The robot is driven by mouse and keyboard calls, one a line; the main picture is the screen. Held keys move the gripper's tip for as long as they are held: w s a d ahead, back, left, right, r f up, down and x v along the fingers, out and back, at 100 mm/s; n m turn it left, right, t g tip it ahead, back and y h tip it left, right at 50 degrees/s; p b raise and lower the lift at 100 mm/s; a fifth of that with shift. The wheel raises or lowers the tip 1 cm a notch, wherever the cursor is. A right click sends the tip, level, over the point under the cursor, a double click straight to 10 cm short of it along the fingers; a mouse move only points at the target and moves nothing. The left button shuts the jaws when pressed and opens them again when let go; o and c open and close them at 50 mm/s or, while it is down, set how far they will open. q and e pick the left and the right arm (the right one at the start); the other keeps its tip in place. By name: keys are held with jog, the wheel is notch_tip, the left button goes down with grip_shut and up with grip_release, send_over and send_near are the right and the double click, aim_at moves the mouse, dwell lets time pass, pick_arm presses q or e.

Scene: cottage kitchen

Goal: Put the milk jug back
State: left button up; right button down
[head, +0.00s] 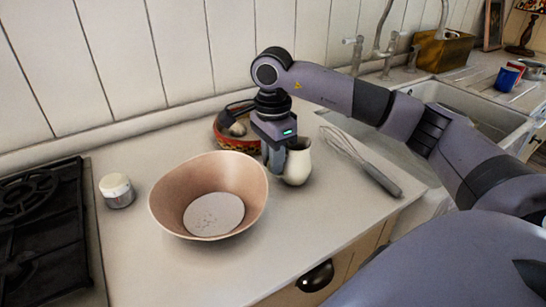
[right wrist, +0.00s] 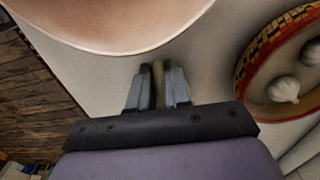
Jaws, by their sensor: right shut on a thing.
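The cream milk jug (head: 297,167) is upright at the middle of the counter, right of the large pinkish bowl. I cannot tell whether its base touches the counter. My right gripper (head: 275,163) points down at the jug's left side and is shut on it, seemingly at the handle. In the right wrist view, the fingers (right wrist: 158,88) are close together with a narrow tan strip between them; the rest of the jug is hidden there. My left gripper is not in view.
The large bowl (head: 164,203), holding something pale, stands close left of the gripper. A patterned bowl with garlic (head: 237,143) is behind. A whisk (head: 376,175) lies right. A small white-lidded jar (head: 117,190) and hob (head: 40,230) are left; the sink (head: 465,105) is right. The front counter is clear.

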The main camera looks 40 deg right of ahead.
jog(key=shift+f, duration=0.15)
jog(key=c, duration=1.1)
grip_release()
notch_tip(320, 180, up, 12)
jog(key=shift+r+p, duration=0.2)
jog(key=shift+p, duration=0.2)
